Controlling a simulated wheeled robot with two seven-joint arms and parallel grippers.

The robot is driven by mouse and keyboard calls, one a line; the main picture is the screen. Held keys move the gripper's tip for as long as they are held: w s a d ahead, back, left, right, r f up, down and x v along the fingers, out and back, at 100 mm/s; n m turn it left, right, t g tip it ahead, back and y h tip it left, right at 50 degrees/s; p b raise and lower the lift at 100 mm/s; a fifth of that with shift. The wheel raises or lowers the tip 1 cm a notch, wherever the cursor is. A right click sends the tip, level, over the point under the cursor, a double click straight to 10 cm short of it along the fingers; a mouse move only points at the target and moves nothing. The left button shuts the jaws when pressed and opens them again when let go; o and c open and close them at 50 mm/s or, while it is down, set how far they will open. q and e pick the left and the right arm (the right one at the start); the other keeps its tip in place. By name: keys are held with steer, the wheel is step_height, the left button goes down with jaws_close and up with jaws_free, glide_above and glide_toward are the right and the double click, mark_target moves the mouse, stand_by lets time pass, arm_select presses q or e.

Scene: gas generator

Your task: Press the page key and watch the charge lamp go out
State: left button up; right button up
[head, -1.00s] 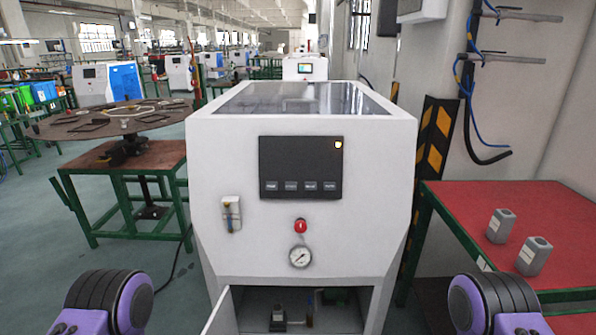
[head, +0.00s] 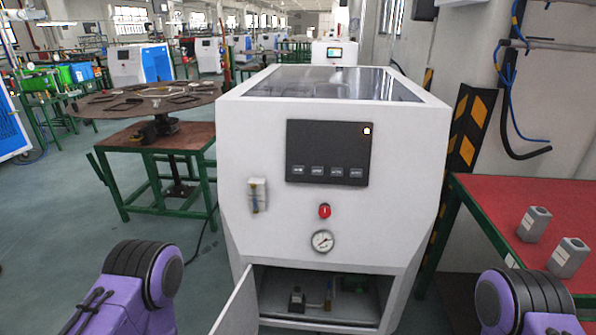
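The white gas generator (head: 245,140) stands in front of me in the head view. Its front has a dark display panel (head: 328,140) with a row of several small keys along the bottom. The leftmost key (head: 299,170) appears to be the page key, though its label is blurred here. A small pale lamp (head: 366,131) is lit at the panel's upper right; I cannot read a label on it. Only purple and black parts of my arms show at the lower corners. Neither gripper is in view, and nothing of mine touches the panel.
Below the panel are a red button (head: 324,211), a gauge (head: 322,241) and a flowmeter (head: 257,195). The lower door (head: 238,303) stands open. A red table (head: 500,210) with two grey containers is at right; a round-topped table (head: 160,98) is at left.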

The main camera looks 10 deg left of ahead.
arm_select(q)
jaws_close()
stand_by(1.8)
